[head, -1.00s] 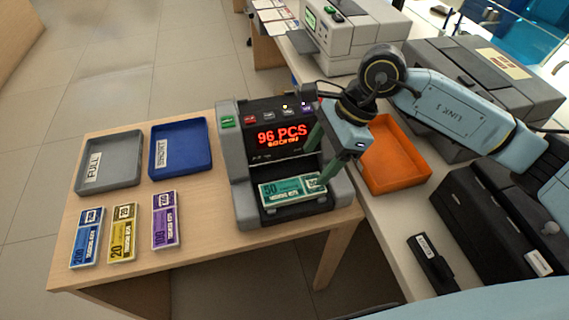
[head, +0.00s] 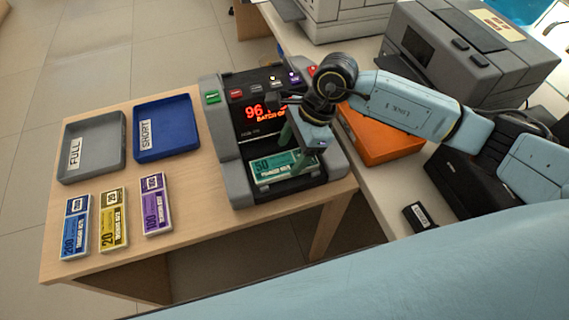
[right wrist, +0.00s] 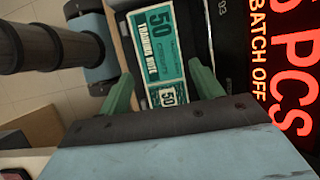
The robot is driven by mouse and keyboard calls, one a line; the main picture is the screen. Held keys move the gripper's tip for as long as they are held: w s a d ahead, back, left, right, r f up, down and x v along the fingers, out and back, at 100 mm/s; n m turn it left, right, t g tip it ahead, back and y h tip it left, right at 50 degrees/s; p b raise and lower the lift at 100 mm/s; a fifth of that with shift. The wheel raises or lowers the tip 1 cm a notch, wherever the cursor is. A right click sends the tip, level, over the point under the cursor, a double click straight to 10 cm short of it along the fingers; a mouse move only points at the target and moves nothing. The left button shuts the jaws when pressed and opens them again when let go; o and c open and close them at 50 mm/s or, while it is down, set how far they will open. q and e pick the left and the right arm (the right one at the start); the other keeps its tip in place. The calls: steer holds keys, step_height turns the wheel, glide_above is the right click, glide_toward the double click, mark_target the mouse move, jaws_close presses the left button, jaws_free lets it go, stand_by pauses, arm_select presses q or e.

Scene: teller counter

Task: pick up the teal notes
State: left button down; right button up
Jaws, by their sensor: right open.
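The teal notes (head: 268,169), a bundle marked 50, lie in the front tray of the grey and black counting machine (head: 222,158). My right gripper (head: 294,149) is open and empty, over the right part of the bundle. In the right wrist view the teal notes (right wrist: 158,40) show between and beyond the two green fingers of my right gripper (right wrist: 164,84). Whether a finger touches the bundle I cannot tell. My left gripper is not in view.
Blue (head: 75,228), yellow (head: 113,220) and purple (head: 155,205) bundles lie on the wooden table left of the machine. Behind them are a grey FULL tray (head: 105,160) and a blue SHORT tray (head: 180,140). An orange tray (head: 385,147) stands right of the machine.

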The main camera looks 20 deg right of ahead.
mark_target(284, 163)
steer(key=x, duration=0.3)
steer(key=shift+f, duration=0.15)
steer(key=shift+d, duration=0.1)
steer(key=shift+c, duration=1.2)
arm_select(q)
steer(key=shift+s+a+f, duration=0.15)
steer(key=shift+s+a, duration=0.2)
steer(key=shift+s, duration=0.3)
arm_select(e)
steer(key=c, duration=0.6)
